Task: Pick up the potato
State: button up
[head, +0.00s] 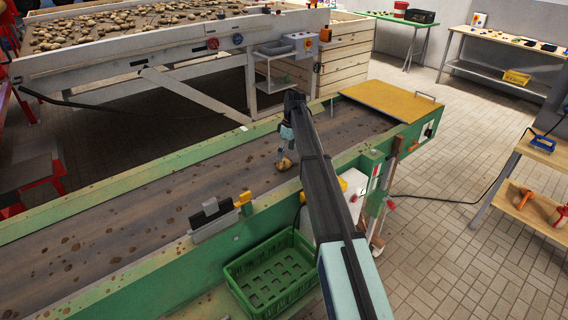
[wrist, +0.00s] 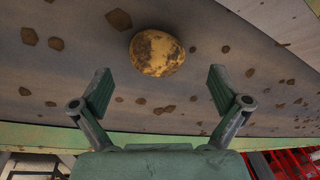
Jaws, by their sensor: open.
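A yellow-brown potato (wrist: 157,53) with dark dirt patches lies on the belt (wrist: 120,80). In the wrist view it sits at the top centre, beyond the fingertips and between their lines. My gripper (wrist: 158,90) is open and empty, its two green-padded fingers spread wide. In the head view the potato (head: 285,164) shows small on the conveyor belt (head: 120,220), just below my gripper (head: 281,153). My arm hides part of the belt and the conveyor's near side. I cannot tell the exact gap between fingers and potato.
The conveyor's green side walls (head: 110,272) border the belt. A yellow plate (head: 390,98) covers its right end. A green crate (head: 268,272) stands below the near side. A grey and yellow fixture (head: 213,218) sits on the near wall. A potato-covered table (head: 150,58) stands behind.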

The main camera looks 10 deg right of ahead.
aim_at(285, 159)
jog(key=shift+a+f+p, duration=0.15)
jog(key=shift+f+p, duration=0.4)
jog(key=shift+f, duration=0.7)
jog(key=shift+a+f+p, duration=0.15)
jog(key=shift+f+p, duration=0.4)
jog(key=shift+f, duration=0.65)
jog(key=c, duration=1.3)
